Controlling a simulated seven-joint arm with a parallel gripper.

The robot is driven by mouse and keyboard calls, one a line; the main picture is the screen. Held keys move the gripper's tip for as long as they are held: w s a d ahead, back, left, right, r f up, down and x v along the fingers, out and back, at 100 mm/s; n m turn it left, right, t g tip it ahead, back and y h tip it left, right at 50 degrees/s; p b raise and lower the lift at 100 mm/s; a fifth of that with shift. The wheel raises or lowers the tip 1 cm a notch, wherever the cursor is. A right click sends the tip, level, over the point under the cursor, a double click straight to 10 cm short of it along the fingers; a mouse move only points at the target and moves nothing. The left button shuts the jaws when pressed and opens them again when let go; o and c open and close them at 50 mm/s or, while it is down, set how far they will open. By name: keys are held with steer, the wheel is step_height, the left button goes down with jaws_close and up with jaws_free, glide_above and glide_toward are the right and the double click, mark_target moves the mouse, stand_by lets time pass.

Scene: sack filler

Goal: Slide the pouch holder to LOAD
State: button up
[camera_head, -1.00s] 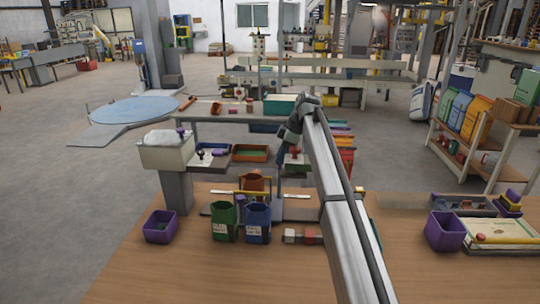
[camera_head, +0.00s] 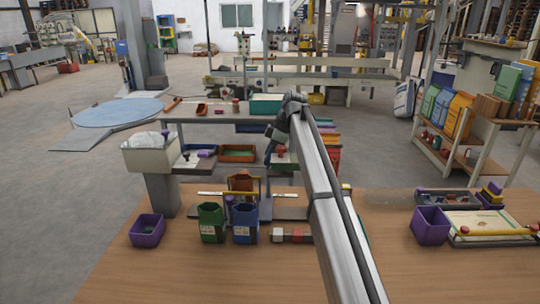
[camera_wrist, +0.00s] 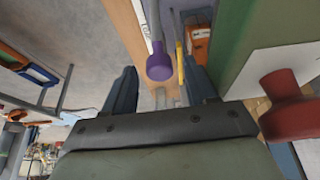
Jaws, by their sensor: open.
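An orange pouch-like holder (camera_head: 241,181) stands on a low grey stand behind the green and blue bins, beside a yellow bar. An orange part, probably the same holder, shows at the top of the wrist view (camera_wrist: 200,42). A purple knob (camera_wrist: 159,67) on a grey rod appears between my gripper's two dark blue fingers (camera_wrist: 158,72). The fingers are apart, and I cannot tell how far beyond them the knob lies. A red knob (camera_wrist: 288,108) is to the right of the fingers. In the head view my arm hides part of the stand. No LOAD label is readable.
A green bin (camera_head: 211,223) and a blue bin (camera_head: 244,223) stand in front of the stand. A purple bin (camera_head: 147,231) is at left, another (camera_head: 430,226) at right. The wooden table front (camera_head: 200,280) is clear.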

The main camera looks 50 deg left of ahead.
steer(key=v, duration=1.3)
steer(key=shift+r, duration=0.35)
steer(key=shift+w+d, duration=0.1)
steer(key=shift+w, duration=0.05)
